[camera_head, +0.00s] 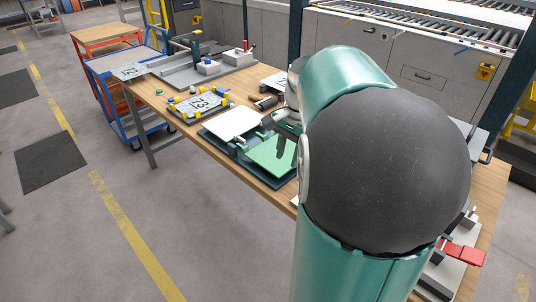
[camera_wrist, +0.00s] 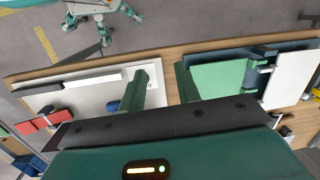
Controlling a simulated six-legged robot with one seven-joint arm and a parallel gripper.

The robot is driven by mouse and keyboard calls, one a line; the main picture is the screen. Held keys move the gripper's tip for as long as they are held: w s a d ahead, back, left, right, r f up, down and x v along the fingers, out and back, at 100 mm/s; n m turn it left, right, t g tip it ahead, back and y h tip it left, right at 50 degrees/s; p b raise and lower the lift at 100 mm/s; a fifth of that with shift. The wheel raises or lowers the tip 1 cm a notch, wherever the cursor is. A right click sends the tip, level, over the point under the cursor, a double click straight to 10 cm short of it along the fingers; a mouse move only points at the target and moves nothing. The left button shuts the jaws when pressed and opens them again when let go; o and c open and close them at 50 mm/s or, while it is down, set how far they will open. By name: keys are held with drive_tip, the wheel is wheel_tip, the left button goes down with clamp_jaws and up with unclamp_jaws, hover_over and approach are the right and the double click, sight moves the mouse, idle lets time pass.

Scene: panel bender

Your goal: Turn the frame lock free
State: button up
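No part is clearly marked as the frame lock, and I cannot tell which one it is. In the wrist view my gripper (camera_wrist: 161,78) is open, with two green fingers apart and nothing seen between them. Its left finger overlaps a pale plate (camera_wrist: 88,92) in the picture, with a blue part (camera_wrist: 113,106) beside that finger. Its right finger overlaps a green panel (camera_wrist: 218,79). Contact cannot be told. A red-handled fixture (camera_head: 463,254) stands at the right in the head view; red blocks (camera_wrist: 45,121) show at the left in the wrist view. My arm hides much of the bench.
The wooden bench (camera_head: 180,135) holds a fixture with a white panel (camera_head: 231,123) and a green panel (camera_head: 273,156). Yellow-clamped plate (camera_head: 200,104) lies further back. A blue cart (camera_head: 130,70) stands beyond the bench's far end. Floor left of the bench is mostly clear.

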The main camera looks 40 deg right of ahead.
drive_tip(key=s+d+f+m+t+y, duration=0.1)
drive_tip(key=s+d+f+m, duration=0.2)
drive_tip(key=d, duration=0.5)
drive_tip(key=s+d+f+m+y, duration=0.2)
drive_tip(key=s+d+m, duration=0.2)
drive_tip(key=d, duration=0.3)
drive_tip(key=x, duration=1.3)
drive_tip(key=shift+w+f, duration=0.1)
drive_tip(key=shift+w, duration=0.15)
clamp_jaws()
